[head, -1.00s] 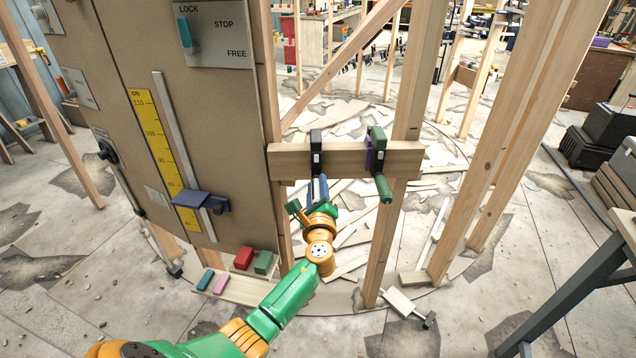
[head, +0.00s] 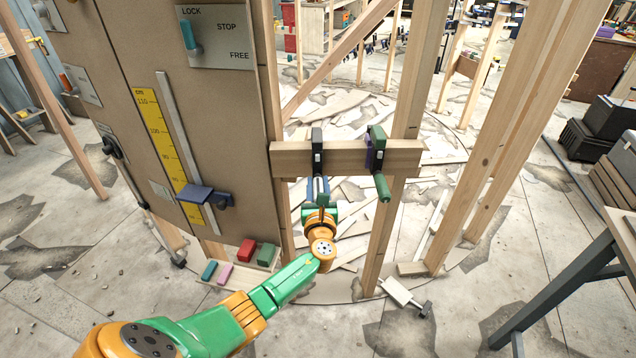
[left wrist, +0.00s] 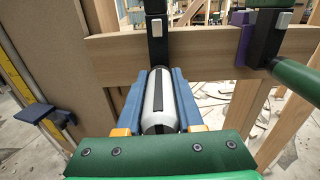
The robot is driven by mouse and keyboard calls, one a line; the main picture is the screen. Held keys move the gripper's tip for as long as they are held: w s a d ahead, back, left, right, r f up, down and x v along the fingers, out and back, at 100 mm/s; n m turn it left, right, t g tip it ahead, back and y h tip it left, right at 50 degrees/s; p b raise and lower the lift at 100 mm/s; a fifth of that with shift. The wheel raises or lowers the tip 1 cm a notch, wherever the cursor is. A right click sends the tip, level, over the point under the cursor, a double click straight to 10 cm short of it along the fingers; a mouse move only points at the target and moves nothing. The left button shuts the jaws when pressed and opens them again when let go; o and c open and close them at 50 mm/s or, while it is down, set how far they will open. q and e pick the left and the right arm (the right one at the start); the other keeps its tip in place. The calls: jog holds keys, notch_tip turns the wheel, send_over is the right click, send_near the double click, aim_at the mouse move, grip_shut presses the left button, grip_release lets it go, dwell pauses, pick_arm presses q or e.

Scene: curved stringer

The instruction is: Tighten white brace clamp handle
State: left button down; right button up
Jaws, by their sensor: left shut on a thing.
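A black clamp (head: 317,150) sits on the horizontal wooden brace (head: 347,160); its body also shows at the top of the left wrist view (left wrist: 157,35). Its white handle (left wrist: 159,103), with a dark stripe, hangs below the brace. My left gripper (head: 318,190) is under the clamp, its blue fingers (left wrist: 160,100) shut on the white handle, one on each side. In the head view the fingers mostly hide the handle. My right gripper is not in view.
A second clamp (head: 377,148) with a green handle (head: 383,187) sits just right on the same brace. A brown panel (head: 185,120) with a yellow scale and a blue slider (head: 204,195) stands left. Upright posts flank the brace. Coloured blocks (head: 246,250) lie low on a board.

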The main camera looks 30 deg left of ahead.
pick_arm(q)
jog(key=shift+w+a+r+m, duration=0.1)
jog(key=shift+r+m, duration=0.2)
jog(key=shift+r, duration=0.1)
jog(key=c, duration=0.6)
grip_release()
jog(key=shift+f, duration=0.1)
jog(key=shift+o, duration=0.3)
jog(key=shift+f, duration=0.15)
jog(key=p+v, duration=0.1)
jog(key=v, duration=0.6)
